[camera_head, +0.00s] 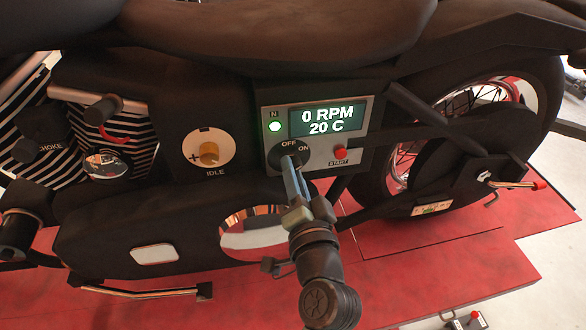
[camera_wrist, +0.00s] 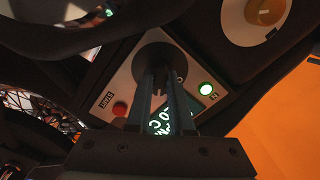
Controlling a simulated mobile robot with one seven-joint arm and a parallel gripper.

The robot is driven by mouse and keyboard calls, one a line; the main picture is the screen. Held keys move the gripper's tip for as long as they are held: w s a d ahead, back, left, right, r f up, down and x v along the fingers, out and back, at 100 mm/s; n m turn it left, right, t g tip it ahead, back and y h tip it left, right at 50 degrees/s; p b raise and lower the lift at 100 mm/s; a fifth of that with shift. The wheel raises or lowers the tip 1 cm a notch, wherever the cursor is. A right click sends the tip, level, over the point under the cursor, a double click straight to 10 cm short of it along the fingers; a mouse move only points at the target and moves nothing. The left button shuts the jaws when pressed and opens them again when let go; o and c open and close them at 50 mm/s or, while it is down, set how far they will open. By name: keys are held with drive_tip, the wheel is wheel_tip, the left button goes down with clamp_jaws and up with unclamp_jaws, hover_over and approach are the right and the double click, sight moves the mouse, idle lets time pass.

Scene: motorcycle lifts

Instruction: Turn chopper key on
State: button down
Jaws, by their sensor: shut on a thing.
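The chopper (camera_head: 150,215) has a side panel (camera_head: 265,100) with a round black key switch (camera_head: 276,154) marked OFF and ON. My gripper (camera_head: 291,161) reaches up to this switch from below, its fingers at the front of it. In the wrist view the two fingers (camera_wrist: 160,78) are close together over the black switch (camera_wrist: 158,52), shut on the key. The key is mostly hidden between the fingers, and I cannot tell which way it points. The display (camera_head: 329,119) reads 0 RPM and 20 C, and the green N light (camera_head: 274,126) is lit.
A red START button (camera_head: 340,153) sits just right of the switch. The yellow IDLE knob (camera_head: 209,153) and the CHOKE knob (camera_head: 42,122) are to the left. The seat (camera_head: 280,35) overhangs the panel.

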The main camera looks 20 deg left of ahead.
drive_tip(key=shift+m, duration=0.6)
drive_tip(key=c, duration=0.8)
unclamp_jaws()
drive_tip(key=b+v, duration=0.5)
drive_tip(key=v, duration=0.8)
